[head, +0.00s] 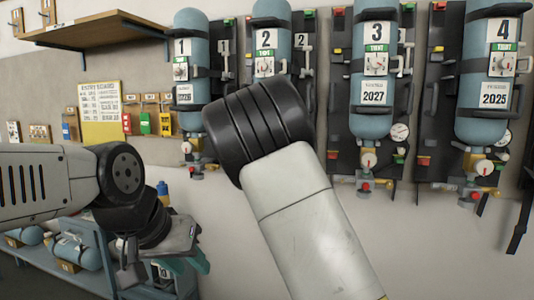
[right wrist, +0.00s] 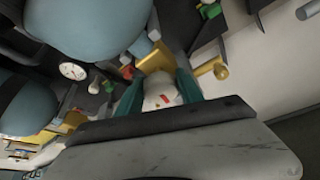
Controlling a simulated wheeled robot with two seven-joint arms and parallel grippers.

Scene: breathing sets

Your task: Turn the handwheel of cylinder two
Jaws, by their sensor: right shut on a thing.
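Cylinder two (head: 272,12) is a blue-grey bottle on a dark wall board, with a "2" label. My right arm hides its lower part and its valve in the head view. In the right wrist view my right gripper (right wrist: 160,88) has teal fingers on both sides of a white handwheel (right wrist: 156,103) with a red mark, and is shut on it. A yellow brass valve body (right wrist: 156,60) is just beyond the wheel. My left gripper (head: 185,262) hangs low at the left in the head view, away from the cylinders; its finger gap is unclear.
Cylinder one (head: 190,60) hangs to the left, cylinder three (head: 375,60) and cylinder four (head: 485,80) to the right, with gauges and valves below. A blue rack (head: 90,280) with small cylinders stands at lower left, near my left arm. A wooden shelf (head: 95,30) is at upper left.

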